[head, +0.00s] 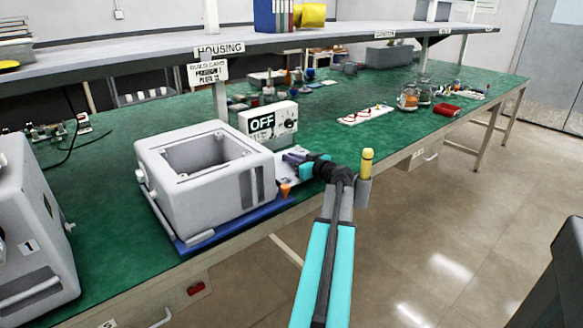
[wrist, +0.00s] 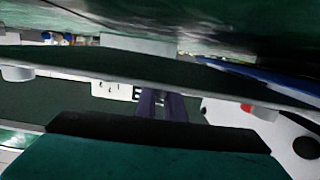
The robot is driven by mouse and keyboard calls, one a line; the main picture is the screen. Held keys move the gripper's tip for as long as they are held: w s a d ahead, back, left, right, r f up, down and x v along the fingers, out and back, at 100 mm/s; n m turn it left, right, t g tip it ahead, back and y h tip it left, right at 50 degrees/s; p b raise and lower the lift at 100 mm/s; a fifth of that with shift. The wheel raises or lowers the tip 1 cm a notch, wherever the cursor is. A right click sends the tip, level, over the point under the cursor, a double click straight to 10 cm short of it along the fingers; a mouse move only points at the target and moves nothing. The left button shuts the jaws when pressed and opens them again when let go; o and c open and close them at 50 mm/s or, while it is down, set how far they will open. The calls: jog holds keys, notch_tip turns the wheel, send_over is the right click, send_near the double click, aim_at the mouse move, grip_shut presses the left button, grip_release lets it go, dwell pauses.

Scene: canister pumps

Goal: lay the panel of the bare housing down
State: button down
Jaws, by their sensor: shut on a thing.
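The bare housing (head: 205,185) is a pale grey box with an open top, standing on a blue base (head: 200,240) on the green bench. A pale plate with dark spots, which looks like its panel (head: 292,177), shows low at its right side, partly hidden by my gripper (head: 290,158). The gripper's purple fingers are shut at the plate; the exact contact is hidden. In the wrist view the fingers (wrist: 161,100) are close together, and a white surface with black round spots (wrist: 225,112) lies to their right. I cannot tell the panel's exact tilt.
An orange knob (head: 285,190) is beside the base's right end. Another grey unit (head: 30,225) stands at the left. A shelf (head: 220,45) overhangs the back. Green bench is clear between the two units.

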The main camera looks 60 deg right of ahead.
aim_at(292, 166)
jog(key=shift+f, duration=1.75)
jog(key=c, duration=1.8)
grip_release()
jog(key=shift+c, duration=0.2)
jog(key=shift+s, duration=0.15)
jog(key=v, duration=1.1)
jog(key=shift+s+a+b, duration=0.15)
jog(key=shift+s+b, duration=0.15)
jog(key=shift+b, duration=0.05)
jog(key=shift+s, duration=0.1)
